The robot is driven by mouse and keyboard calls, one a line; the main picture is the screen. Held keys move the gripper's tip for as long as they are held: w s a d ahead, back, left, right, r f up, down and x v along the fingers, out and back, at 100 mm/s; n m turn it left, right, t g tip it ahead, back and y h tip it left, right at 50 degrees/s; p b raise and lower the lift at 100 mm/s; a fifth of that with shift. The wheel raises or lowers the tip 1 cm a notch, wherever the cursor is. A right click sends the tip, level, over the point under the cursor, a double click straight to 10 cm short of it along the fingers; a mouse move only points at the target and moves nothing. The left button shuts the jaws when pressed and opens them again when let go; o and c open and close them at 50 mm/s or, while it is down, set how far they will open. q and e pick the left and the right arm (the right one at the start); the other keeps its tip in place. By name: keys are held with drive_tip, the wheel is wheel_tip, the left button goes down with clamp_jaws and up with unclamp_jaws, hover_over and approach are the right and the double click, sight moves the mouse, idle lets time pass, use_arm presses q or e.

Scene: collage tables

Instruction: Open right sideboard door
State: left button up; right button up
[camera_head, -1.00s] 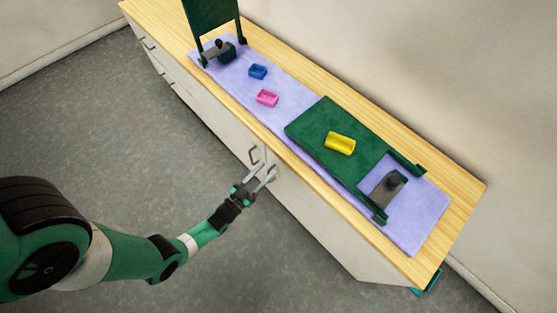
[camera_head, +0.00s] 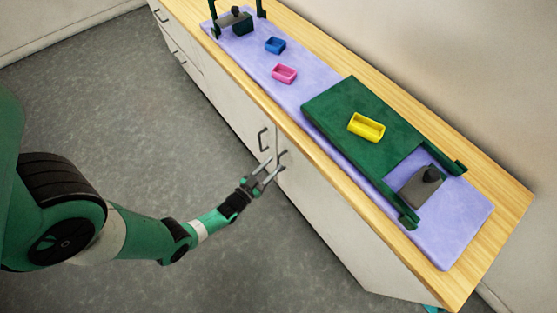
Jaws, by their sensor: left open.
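The sideboard is white with a light wooden top (camera_head: 284,104). Its right door (camera_head: 325,225) looks closed, with a dark handle (camera_head: 282,158) near its upper left edge. The neighbouring left door (camera_head: 238,112) has a similar handle (camera_head: 263,139) and looks closed too. My left gripper (camera_head: 274,169) is open, its two fingers pointing at the right door's handle. The fingertips overlap the lower part of that handle in the picture; I cannot tell if they touch it or stand around it. My right gripper is not in view.
Drawers with handles (camera_head: 179,58) are at the far left. The grey floor (camera_head: 150,130) in front is clear.

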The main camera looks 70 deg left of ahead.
sight(278, 160)
use_arm(q)
drive_tip(key=shift+b+x, duration=0.3)
drive_tip(key=shift+x, duration=1.5)
clamp_jaws()
